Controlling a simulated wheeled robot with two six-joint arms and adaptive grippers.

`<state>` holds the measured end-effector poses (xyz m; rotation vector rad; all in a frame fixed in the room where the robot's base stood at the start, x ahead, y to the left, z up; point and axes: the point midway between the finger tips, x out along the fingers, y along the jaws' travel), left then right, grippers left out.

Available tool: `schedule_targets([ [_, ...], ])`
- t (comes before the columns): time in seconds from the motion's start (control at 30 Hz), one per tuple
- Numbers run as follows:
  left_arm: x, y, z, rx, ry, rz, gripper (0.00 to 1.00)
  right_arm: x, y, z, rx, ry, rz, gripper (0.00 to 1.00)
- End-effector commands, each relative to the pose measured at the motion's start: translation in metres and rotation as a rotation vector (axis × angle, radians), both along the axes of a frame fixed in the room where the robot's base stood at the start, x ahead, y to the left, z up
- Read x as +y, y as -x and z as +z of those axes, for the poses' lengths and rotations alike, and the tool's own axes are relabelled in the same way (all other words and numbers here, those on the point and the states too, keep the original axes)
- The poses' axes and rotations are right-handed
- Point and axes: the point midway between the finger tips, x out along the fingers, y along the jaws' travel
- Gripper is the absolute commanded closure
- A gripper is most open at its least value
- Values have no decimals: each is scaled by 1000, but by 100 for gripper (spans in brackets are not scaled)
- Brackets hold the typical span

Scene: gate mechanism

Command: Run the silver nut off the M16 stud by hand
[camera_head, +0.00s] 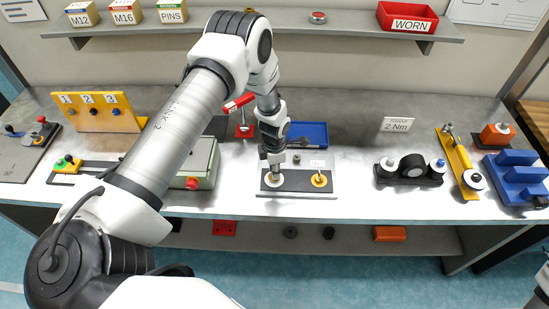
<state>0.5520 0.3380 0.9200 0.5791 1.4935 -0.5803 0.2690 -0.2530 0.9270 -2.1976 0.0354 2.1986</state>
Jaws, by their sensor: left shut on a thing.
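A dark plate (296,186) lies near the front edge of the bench. At its right end a gold-coloured round piece (320,180) sits around a short stud. At its left end a pale, silver-looking round piece (272,182) shows right under my left gripper (273,175). My left gripper points straight down there and is shut on the silver nut, which its fingers and wrist mostly hide. The stud's thread is too small and covered to make out. Only part of my right arm shows at the lower right edge; its gripper is out of view.
A blue tray (314,128) lies behind the plate, and a red-handled tool stand (244,131) is behind left. A green-grey box (199,172) with a red button stands left. A black fixture (411,170) and yellow bar (458,162) are right. Bare bench separates plate and fixture.

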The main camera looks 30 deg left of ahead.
Motion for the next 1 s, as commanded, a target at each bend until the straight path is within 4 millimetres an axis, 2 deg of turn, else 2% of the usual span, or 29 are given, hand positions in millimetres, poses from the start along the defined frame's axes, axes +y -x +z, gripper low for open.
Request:
schedule_targets([
  [0.37, 0, -1, 12, -2, 1, -1, 100, 0, 0, 0, 0, 0, 0, 46],
  [0.63, 0, -1, 39, -1, 0, -2, 100, 0, 0, 0, 0, 0, 0, 46],
  [1.0, 0, -1, 42, -1, 0, -2, 100, 0, 0, 0, 0, 0, 0, 46],
])
